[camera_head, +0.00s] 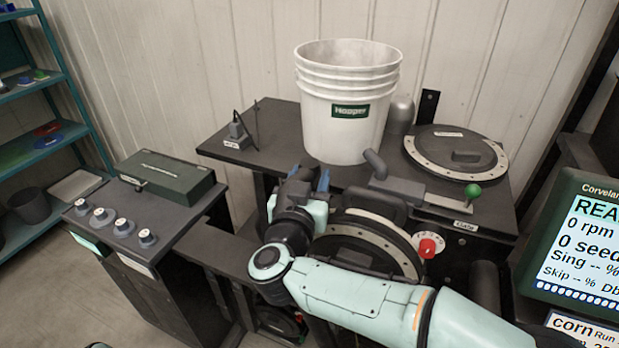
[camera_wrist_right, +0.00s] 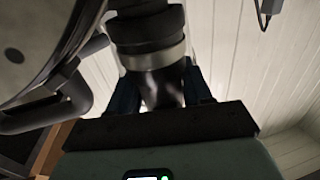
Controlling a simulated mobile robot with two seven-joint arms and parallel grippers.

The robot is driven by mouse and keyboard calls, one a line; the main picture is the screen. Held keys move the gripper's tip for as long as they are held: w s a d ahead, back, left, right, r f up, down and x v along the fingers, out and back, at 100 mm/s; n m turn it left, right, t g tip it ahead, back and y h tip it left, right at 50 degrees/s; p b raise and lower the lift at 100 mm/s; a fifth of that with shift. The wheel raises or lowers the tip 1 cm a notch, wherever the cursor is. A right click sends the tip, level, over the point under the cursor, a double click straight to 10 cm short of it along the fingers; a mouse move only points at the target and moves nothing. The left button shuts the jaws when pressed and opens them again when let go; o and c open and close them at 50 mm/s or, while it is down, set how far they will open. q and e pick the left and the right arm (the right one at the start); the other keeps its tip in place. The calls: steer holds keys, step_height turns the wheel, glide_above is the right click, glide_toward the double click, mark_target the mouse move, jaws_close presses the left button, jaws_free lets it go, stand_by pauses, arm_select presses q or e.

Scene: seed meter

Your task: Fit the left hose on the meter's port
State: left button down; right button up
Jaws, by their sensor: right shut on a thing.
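The meter (camera_head: 360,252), with a round dark face and pale metal rim, stands under the table's front edge, partly hidden behind my right arm. It also shows at the upper left of the right wrist view (camera_wrist_right: 35,40). My right gripper (camera_head: 322,180) is at the meter's upper left, its blue fingers just showing. In the right wrist view its fingers (camera_wrist_right: 160,88) are shut around a dark hose end (camera_wrist_right: 148,40) with a lighter grey band. I cannot tell whether this end touches the port, which I cannot make out. My left gripper is out of view.
A white hopper bucket (camera_head: 345,105) stands on the dark table behind the gripper. A round lidded disc (camera_head: 455,150) and a green-knobbed lever (camera_head: 472,191) are at right. A knob panel (camera_head: 120,222) and green box (camera_head: 165,185) are at left. A screen (camera_head: 580,245) stands far right.

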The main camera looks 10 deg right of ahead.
steer(key=o, duration=1.3)
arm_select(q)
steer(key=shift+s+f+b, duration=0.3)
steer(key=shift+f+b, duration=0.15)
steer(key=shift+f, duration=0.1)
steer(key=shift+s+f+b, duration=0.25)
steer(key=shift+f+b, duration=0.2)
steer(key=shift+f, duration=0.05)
arm_select(e)
steer(key=v, duration=1.3)
steer(key=shift+s, duration=0.25)
